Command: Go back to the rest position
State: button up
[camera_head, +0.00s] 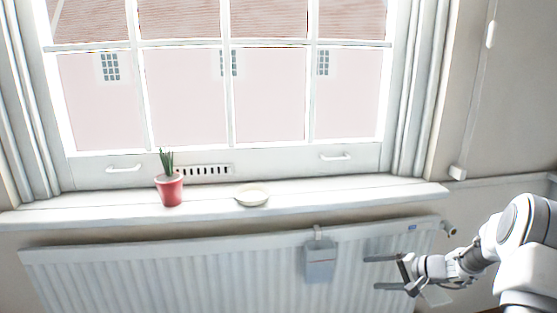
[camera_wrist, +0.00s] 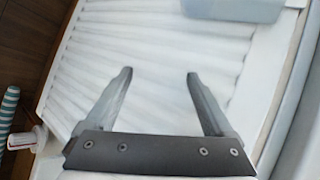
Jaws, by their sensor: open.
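My gripper (camera_head: 380,273) is in front of the right part of the white radiator (camera_head: 180,280) in the head view, below the windowsill. Its two fingers point left and stand apart with nothing between them. In the wrist view my gripper (camera_wrist: 152,78) is also open and empty, with the ribbed radiator (camera_wrist: 150,40) behind the fingers. My arm comes in from the right edge of the head view.
A grey box (camera_head: 320,262) hangs on the radiator, left of my fingertips. A red pot with a green plant (camera_head: 171,190) and a pale shallow dish (camera_head: 252,195) stand on the windowsill (camera_head: 330,195). A radiator valve (camera_head: 449,228) is near my arm.

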jog(key=s+a+r+n+g+h, duration=0.35)
jog(key=s+a+r+n, duration=0.35)
jog(key=s+a+r, duration=0.95)
jog(key=s+d+r+n+t+h, duration=0.1)
jog(key=s+d+r+h, duration=0.15)
jog(key=s, duration=0.65)
jog(key=s+d+r+n+t+h, duration=0.1)
jog(key=s+d+r+h, duration=0.15)
jog(key=s, duration=0.75)
notch_tip(320, 180, up, 27)
jog(key=p, duration=2.6)
jog(key=shift+w+a+g, duration=0.35)
jog(key=shift+a, duration=0.1)
